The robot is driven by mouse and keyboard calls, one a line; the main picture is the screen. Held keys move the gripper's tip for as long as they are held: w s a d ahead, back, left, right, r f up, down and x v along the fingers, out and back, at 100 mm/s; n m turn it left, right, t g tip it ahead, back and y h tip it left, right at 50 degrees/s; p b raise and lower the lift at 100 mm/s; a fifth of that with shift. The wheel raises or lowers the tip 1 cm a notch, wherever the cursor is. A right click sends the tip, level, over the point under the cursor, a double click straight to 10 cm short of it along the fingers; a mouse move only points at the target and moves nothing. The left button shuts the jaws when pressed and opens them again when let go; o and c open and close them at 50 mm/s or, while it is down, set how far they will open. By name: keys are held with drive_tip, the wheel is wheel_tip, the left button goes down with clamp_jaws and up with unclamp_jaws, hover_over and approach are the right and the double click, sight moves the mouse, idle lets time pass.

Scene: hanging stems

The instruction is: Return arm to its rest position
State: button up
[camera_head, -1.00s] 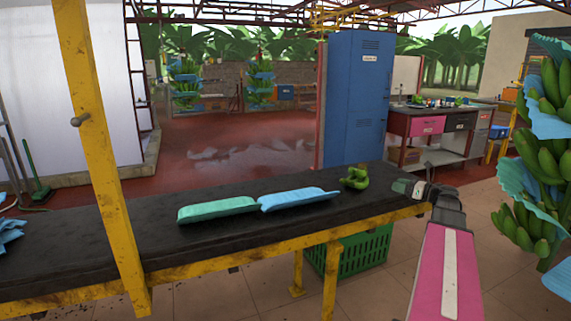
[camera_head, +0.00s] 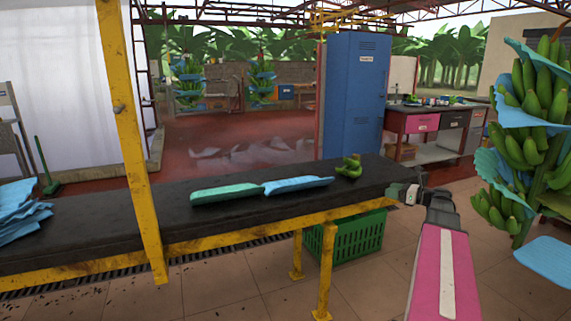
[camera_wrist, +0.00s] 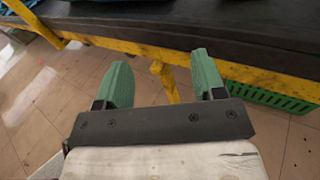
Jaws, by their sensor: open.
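My arm reaches in from the lower right of the head view, with a pink and white link. My gripper (camera_head: 402,192) is at the right end of the black-topped table (camera_head: 110,235), by its yellow edge. In the wrist view my gripper (camera_wrist: 160,85) has two green fingers spread apart with nothing between them. A yellow table leg and tiled floor show beyond the fingers. A small green banana cluster (camera_head: 349,166) lies on the table, left of my gripper and apart from it.
Green and blue pads (camera_head: 225,193) lie on the table. A yellow post (camera_head: 128,140) rises at the front left. A green crate (camera_head: 345,238) stands under the table. A hanging banana stem with blue sheets (camera_head: 530,150) is close at the right. Tiled floor in front is open.

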drive_tip(key=s+a+f+n+g+h, duration=0.3)
drive_tip(key=s+a+f+n, duration=0.15)
drive_tip(key=a+f, duration=0.35)
drive_tip(key=s+a+f+n+g+h, duration=0.2)
drive_tip(key=s+a+f+n+g, duration=0.1)
drive_tip(key=a+f+n, duration=0.45)
drive_tip(key=s+a+f+n+g+h, duration=0.4)
drive_tip(key=s+a+f+n+h, duration=0.4)
drive_tip(key=s+n, duration=0.5)
wheel_tip(320, 180, down, 2)
drive_tip(key=shift+a+f+n+h, duration=0.1)
drive_tip(key=shift+a+n+h, duration=0.1)
drive_tip(key=shift+n+h, duration=0.3)
